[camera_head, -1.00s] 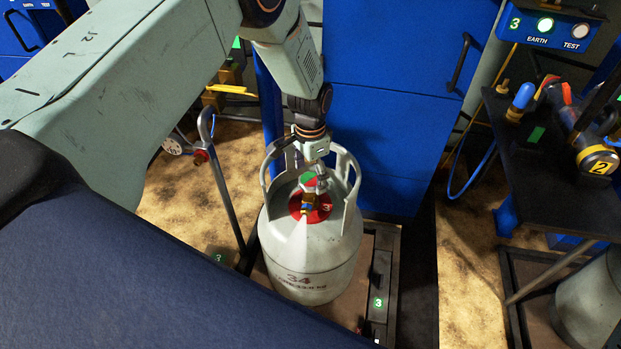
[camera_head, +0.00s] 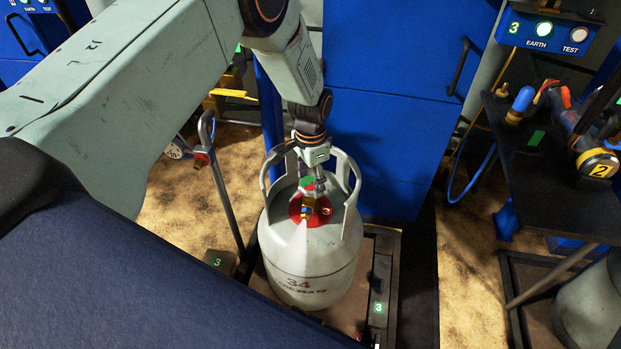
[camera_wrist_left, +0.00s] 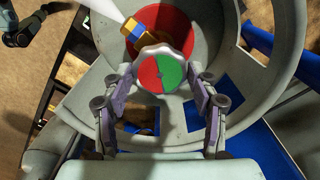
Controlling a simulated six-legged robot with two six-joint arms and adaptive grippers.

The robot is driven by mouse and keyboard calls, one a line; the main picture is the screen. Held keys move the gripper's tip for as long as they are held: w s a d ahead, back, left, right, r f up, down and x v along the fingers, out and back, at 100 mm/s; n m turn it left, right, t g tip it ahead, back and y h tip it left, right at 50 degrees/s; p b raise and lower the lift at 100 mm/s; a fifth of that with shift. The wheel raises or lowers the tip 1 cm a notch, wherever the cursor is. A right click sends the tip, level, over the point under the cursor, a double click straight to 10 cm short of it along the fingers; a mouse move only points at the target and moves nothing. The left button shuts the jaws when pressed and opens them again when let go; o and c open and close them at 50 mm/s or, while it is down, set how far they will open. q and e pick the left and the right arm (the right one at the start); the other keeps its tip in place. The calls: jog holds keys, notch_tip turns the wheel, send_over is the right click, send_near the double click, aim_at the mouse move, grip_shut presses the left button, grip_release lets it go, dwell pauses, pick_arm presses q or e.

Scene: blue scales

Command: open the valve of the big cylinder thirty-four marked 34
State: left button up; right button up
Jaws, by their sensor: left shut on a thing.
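The big grey cylinder marked 34 (camera_head: 305,262) stands upright on a scale platform, inside its open collar a red disc (camera_head: 325,212). Its valve has a round handwheel with a red half and a green half (camera_wrist_left: 163,71), and a brass and blue outlet below it with a whitish jet or beam coming out. My left gripper (camera_head: 313,178) reaches down into the collar from above. In the left wrist view its two fingers (camera_wrist_left: 162,80) sit on either side of the handwheel, shut on it. The fingertips are partly hidden in the head view. My right gripper is not in view.
The collar (camera_head: 350,185) rises close around the gripper. A blue cabinet (camera_head: 380,130) stands right behind the cylinder. A bent metal post (camera_head: 228,190) is at its left. A dark bench (camera_head: 560,190) with a torch-like tool marked 2 (camera_head: 598,163) is at the right.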

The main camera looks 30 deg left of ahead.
pick_arm(q)
jog(key=shift+n, duration=0.3)
jog(key=n+p, duration=0.2)
jog(key=n, duration=0.1)
jog(key=shift+r+n+p, duration=0.1)
jog(key=shift+n+p, duration=0.25)
jog(key=shift+n, duration=0.05)
jog(key=n+p, duration=0.1)
jog(key=n, duration=0.1)
jog(key=shift+n, duration=0.3)
jog(key=n+p, duration=0.1)
jog(key=n, duration=0.2)
jog(key=shift+n, duration=0.3)
jog(key=n+p, duration=0.1)
jog(key=n, duration=0.5)
jog(key=n+p, duration=0.1)
jog(key=n, duration=0.5)
jog(key=shift+s+n, duration=0.1)
jog(key=shift+n, duration=0.2)
